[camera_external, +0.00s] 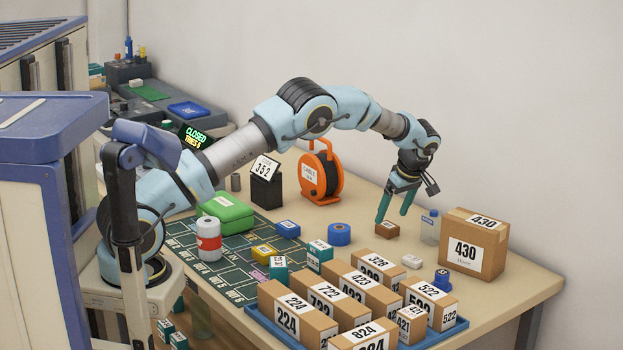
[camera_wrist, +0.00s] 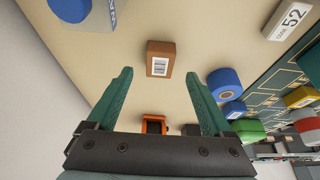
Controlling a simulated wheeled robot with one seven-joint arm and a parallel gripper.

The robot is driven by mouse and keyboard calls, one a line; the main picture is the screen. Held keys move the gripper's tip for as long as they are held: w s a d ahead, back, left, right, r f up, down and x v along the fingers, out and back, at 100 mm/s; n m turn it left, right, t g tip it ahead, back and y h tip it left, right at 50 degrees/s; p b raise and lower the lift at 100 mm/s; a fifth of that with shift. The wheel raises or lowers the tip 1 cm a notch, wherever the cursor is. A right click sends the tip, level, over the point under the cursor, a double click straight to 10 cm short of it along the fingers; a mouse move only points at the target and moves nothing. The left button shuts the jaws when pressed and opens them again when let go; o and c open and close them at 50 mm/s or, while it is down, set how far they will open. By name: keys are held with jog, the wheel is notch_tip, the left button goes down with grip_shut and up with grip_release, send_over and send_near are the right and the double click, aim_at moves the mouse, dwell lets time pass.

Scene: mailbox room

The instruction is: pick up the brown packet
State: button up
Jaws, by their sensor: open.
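The brown packet (camera_external: 387,230) lies on the tan table below my gripper in the external view. It is a small brown block. In the wrist view the brown packet (camera_wrist: 160,59) shows a white label with a barcode, just ahead of the fingertips and between their lines. My gripper (camera_external: 396,208) points down over the table, close to the packet; the exact gap is hard to tell. In the wrist view its two green fingers (camera_wrist: 161,75) are spread wide apart with nothing between the tips.
A clear bottle with a blue cap (camera_external: 430,227) and a large box marked 430 (camera_external: 474,245) stand to the right. A blue tape roll (camera_external: 339,234) and orange cable reel (camera_external: 321,173) are left. A blue tray (camera_external: 446,334) of numbered boxes is in front.

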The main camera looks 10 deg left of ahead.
aim_at(388, 225)
jog(key=shift+p+x, duration=0.6)
jog(key=shift+x, duration=1.25)
grip_shut()
